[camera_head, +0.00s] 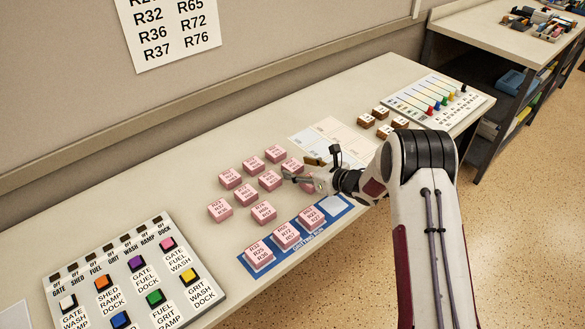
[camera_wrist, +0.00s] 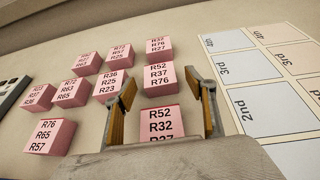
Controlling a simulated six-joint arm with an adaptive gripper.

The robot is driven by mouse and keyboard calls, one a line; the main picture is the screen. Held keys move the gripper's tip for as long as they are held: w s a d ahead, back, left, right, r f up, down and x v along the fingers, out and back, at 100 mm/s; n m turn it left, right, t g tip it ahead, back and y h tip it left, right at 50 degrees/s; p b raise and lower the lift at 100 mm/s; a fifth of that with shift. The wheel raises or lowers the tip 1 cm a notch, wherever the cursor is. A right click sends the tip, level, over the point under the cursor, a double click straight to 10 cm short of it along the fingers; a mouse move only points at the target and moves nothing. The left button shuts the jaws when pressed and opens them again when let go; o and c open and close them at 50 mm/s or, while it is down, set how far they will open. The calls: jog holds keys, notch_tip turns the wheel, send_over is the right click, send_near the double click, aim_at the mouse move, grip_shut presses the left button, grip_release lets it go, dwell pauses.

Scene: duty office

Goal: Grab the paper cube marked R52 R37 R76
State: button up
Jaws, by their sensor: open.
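The pink paper cube marked R52 R37 R76 (camera_wrist: 158,76) sits on the desk in the wrist view, just beyond my fingertips. It is the middle cube of the right-hand column, and it shows in the head view (camera_head: 292,167) beside my gripper. My gripper (camera_wrist: 163,88) is open and empty, low over the cubes; it also shows in the head view (camera_head: 302,170). A nearer cube, with R52 and R32 on its top lines (camera_wrist: 161,121), lies between and below my fingers. Its bottom line is partly cut off by the gripper body.
Several other pink cubes (camera_head: 245,195) stand close to the left. A button panel (camera_head: 130,275) is at the left; a slider panel (camera_head: 440,100) and brown blocks (camera_head: 380,112) are at the right.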

aim_at(296, 167)
jog(key=shift+x, duration=1.5)
jog(key=c, duration=1.2)
